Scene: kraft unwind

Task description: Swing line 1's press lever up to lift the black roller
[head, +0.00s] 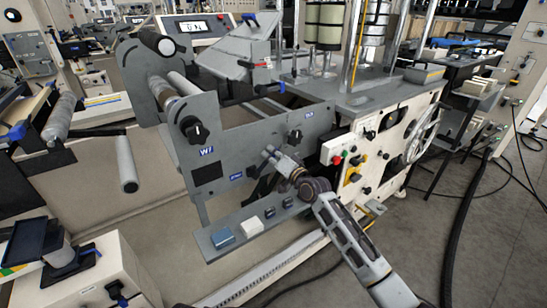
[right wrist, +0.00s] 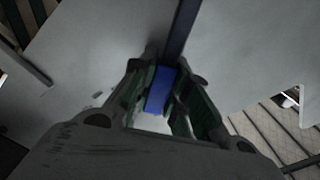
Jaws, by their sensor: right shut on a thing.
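My right gripper (head: 268,160) is at the front of a grey machine side plate (head: 225,125) with a blue "W" label. In the right wrist view its fingers (right wrist: 160,95) are shut on the blue grip (right wrist: 159,88) of a dark lever bar (right wrist: 184,30). The bar runs up from the grip in that view, beside a grey plate. In the head view the fingers and wrist hide most of this lever. A dark roller (head: 157,41) with a pale end sits at the plate's upper left; I cannot tell whether it touches anything. My left gripper is out of view.
A black knob (head: 194,129) sticks out from the plate. Cables (head: 457,230) lie on the floor.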

